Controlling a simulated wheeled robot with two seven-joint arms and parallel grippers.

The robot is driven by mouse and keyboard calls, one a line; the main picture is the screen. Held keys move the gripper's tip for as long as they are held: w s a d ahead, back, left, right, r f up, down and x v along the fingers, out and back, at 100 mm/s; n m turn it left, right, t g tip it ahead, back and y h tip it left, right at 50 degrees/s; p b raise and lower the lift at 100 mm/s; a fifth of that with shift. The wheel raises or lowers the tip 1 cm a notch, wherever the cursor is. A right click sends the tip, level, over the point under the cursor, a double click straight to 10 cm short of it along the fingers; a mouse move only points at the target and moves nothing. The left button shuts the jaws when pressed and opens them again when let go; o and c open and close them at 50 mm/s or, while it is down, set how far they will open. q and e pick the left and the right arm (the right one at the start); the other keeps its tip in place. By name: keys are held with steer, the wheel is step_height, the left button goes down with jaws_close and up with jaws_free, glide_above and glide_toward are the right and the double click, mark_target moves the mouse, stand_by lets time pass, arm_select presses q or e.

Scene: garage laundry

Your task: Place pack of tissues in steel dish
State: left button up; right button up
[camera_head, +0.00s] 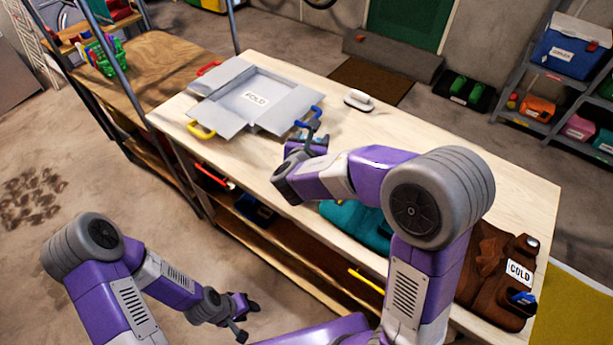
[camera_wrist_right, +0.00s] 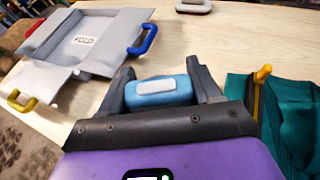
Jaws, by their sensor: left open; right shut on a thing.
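My right gripper (camera_head: 310,132) is above the wooden table, near the front right corner of the grey folding board. In the right wrist view, the right gripper (camera_wrist_right: 163,84) is shut on a light blue pack with a white label (camera_wrist_right: 158,88), which looks like the pack of tissues. The gripper largely hides the pack in the head view. A small pale rounded object (camera_head: 358,101) lies on the table beyond; I cannot tell whether it is the steel dish. It also shows at the top of the right wrist view (camera_wrist_right: 194,6). My left gripper (camera_head: 248,306) is open, low in front of the table.
The grey folding board marked FOLD (camera_head: 222,108), with coloured handles, covers the table's left part. Teal cloth (camera_head: 352,226) lies under my right arm. The table (camera_head: 445,130) is bare toward the back right.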

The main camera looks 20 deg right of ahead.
steer(key=shift+g, duration=0.3)
steer(key=f+b, duration=0.1)
steer(key=f, duration=0.2)
steer(key=w+f+b, duration=0.1)
steer(key=f+b, duration=0.1)
steer(key=f, duration=0.1)
steer(key=f+b, duration=0.1)
steer(key=f, duration=0.2)
steer(key=shift+w+a+f, duration=0.15)
steer(key=shift+w, duration=0.2)
steer(key=shift+h, duration=0.3)
steer(key=shift+m, duration=0.3)
steer(key=shift+f+b, duration=0.1)
steer(key=shift+b, duration=0.25)
steer(key=o, duration=1)
